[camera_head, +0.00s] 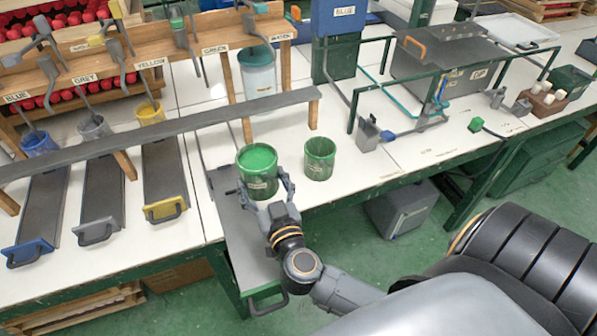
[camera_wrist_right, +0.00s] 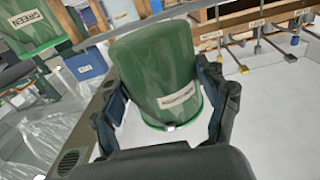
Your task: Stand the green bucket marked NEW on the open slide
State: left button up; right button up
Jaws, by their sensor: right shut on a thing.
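My right gripper (camera_head: 262,194) is shut on a green bucket (camera_head: 258,172), with a finger on either side of it. The bucket looks upright, with green at its open top. It fills the middle of the right wrist view (camera_wrist_right: 158,70), where its pale label is too blurred to read. The open slide (camera_head: 243,238) is a grey plate pulled out at the table's front edge, with a dark handle. The held bucket is over the slide's rear part; I cannot tell whether it touches. A second green bucket (camera_head: 320,160) stands on the table to the right. My left gripper is not in view.
Blue (camera_head: 40,215), grey (camera_head: 101,205) and yellow (camera_head: 164,180) slides lie on the left. A green metal frame stands right. White tabletop is clear right of the second bucket.

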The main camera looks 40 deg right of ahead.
jog(key=w+d+f+b, duration=0.1)
jog(key=d+f, duration=0.1)
jog(key=d, duration=0.1)
jog(key=w+d+f+b, duration=0.1)
jog(key=d+f, duration=0.2)
jog(key=w+d+f+b, duration=0.1)
jog(key=d+f+b, duration=0.1)
jog(key=d, duration=0.1)
jog(key=shift+w+d+f, duration=0.2)
jog(key=shift+w+d, duration=0.05)
jog(key=shift+w, duration=0.15)
jog(key=shift+w+d+f+b, duration=0.2)
jog(key=shift+d+f+b, duration=0.2)
jog(key=shift+d+f, duration=0.15)
notch_tip(320, 180, down, 4)
jog(key=b, duration=0.2)
jog(key=shift+w+d+r+b, duration=0.1)
jog(key=shift+d+r+b, duration=0.1)
jog(key=shift+b, duration=0.1)
jog(key=shift+r, duration=0.1)
